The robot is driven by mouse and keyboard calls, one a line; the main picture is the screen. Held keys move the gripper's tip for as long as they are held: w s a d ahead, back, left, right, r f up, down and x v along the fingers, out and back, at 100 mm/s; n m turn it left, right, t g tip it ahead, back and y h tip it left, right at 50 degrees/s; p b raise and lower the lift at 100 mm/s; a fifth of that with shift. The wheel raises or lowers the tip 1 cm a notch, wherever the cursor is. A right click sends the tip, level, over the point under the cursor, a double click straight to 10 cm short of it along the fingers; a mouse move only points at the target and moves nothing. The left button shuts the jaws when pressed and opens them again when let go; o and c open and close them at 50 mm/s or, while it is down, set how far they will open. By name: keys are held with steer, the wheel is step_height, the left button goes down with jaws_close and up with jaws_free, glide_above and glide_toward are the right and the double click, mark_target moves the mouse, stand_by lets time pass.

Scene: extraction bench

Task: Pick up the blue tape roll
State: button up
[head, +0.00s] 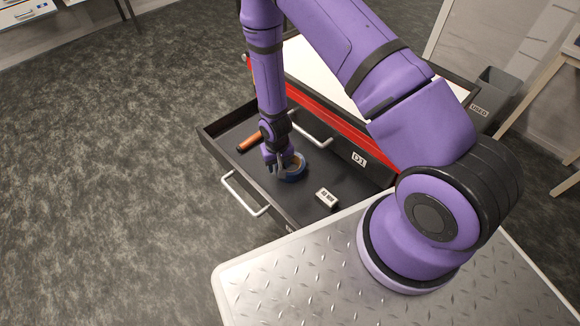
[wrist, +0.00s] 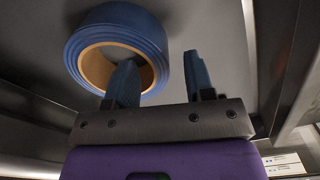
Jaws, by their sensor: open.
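The blue tape roll (head: 293,170) lies flat in the open drawer (head: 225,140), under my gripper (head: 283,162). In the wrist view the blue tape roll (wrist: 117,50) shows its tan core and open middle. My gripper (wrist: 160,80) is open. In that view one finger overlaps the roll's hole and near rim, and the other finger is to the right, outside the roll. The roll's wall lies between the two fingers. I cannot tell whether either finger touches it.
In the same drawer, an orange-handled tool (head: 249,142) lies to the left of the roll and a small white block (head: 326,198) to the right. The drawer walls and front handle (head: 245,195) surround the space. A grey bin (head: 495,95) stands at the right.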

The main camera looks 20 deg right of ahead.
steer(key=shift+f, duration=1.1)
steer(key=shift+c, duration=0.5)
jaws_close()
steer(key=shift+r, duration=0.15)
